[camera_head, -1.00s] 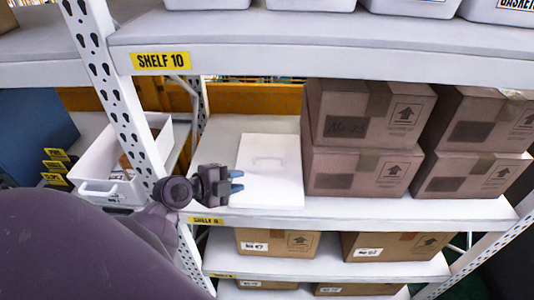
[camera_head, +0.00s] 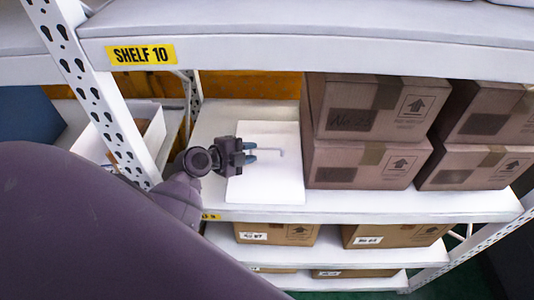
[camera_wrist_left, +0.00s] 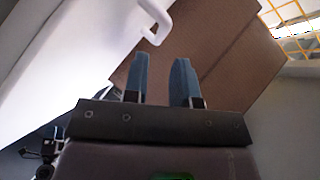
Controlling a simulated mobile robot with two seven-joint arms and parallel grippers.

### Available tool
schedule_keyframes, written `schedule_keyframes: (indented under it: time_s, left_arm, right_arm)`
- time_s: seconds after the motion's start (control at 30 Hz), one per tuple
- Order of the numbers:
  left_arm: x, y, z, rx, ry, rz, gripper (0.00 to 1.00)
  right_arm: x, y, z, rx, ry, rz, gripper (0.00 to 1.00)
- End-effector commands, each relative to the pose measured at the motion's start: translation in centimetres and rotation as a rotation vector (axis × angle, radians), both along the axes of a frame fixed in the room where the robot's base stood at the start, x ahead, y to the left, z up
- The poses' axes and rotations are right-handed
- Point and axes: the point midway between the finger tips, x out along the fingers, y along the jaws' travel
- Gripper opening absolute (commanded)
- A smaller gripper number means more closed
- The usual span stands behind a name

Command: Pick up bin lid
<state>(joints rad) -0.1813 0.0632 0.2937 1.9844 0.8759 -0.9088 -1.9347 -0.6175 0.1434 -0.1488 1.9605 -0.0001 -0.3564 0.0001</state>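The bin lid (camera_head: 268,186) is a flat white panel with a thin white handle on top. It lies on the middle shelf in the head view, left of the brown boxes. My left gripper (camera_head: 250,152) is over the lid, close to the left end of the handle. In the left wrist view the lid (camera_wrist_left: 62,58) fills the upper left, and its handle (camera_wrist_left: 158,22) is just beyond the blue fingertips (camera_wrist_left: 160,62). The fingers are apart with nothing between them. My right gripper is not in view.
Stacked brown boxes (camera_head: 366,165) stand close to the right of the lid. A perforated white upright (camera_head: 95,95) is on the left, with a white bin (camera_head: 148,135) behind it. The shelf above (camera_head: 320,45) limits height. More boxes (camera_head: 275,234) sit on the shelf below.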

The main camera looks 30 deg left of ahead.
Motion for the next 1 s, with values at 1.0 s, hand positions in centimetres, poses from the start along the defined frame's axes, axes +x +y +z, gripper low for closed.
schedule_keyframes:
  time_s: [1.0]
  left_arm:
    - [4.7,-1.6,-2.1,0.000,-0.001,0.001,0.00]
  right_arm:
    - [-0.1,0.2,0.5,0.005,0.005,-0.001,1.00]
